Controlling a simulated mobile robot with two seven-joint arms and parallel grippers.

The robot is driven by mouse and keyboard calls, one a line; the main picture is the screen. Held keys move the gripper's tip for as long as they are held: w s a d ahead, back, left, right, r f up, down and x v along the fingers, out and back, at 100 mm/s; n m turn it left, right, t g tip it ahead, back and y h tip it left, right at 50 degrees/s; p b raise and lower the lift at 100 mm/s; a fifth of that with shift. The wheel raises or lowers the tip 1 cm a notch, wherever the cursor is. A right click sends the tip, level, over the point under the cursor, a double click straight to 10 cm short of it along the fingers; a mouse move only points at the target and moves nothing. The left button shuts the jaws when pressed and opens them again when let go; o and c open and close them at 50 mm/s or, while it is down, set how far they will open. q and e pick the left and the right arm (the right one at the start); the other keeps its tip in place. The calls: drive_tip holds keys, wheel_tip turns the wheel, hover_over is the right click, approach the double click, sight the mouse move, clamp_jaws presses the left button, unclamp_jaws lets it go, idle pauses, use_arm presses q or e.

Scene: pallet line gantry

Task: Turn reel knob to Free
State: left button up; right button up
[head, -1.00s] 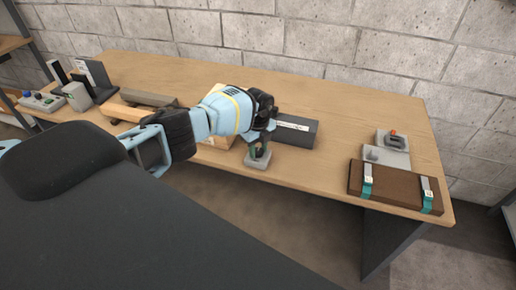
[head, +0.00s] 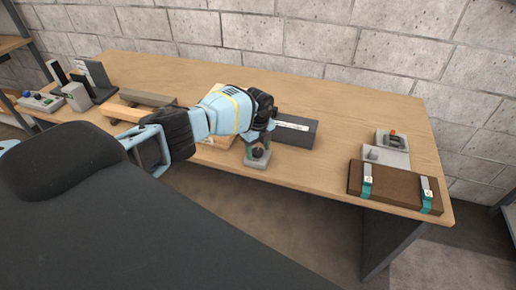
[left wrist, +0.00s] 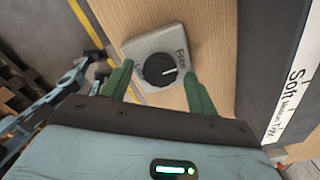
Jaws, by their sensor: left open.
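The reel knob (left wrist: 158,70) is a round black dial on a small grey plate (left wrist: 136,46) at the table's front edge. A white line on the knob points right in the left wrist view, close to the printed word "Free". The knob also shows in the head view (head: 258,154), on its plate (head: 257,164). My left gripper (left wrist: 158,88) is open, its green fingers on either side of the knob in the wrist picture, with a gap to it. In the head view the gripper (head: 257,147) is right at the knob. My right gripper is out of view.
A dark grey box (head: 297,132) with a white label lies just behind the knob. A brown case (head: 392,186) with teal straps and grey control plates (head: 386,156) are at the right. Wooden blocks (head: 140,104) and dark holders lie left. The table's back is clear.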

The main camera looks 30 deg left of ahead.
sight(258, 151)
use_arm(q)
drive_tip(key=shift+r, duration=3.85)
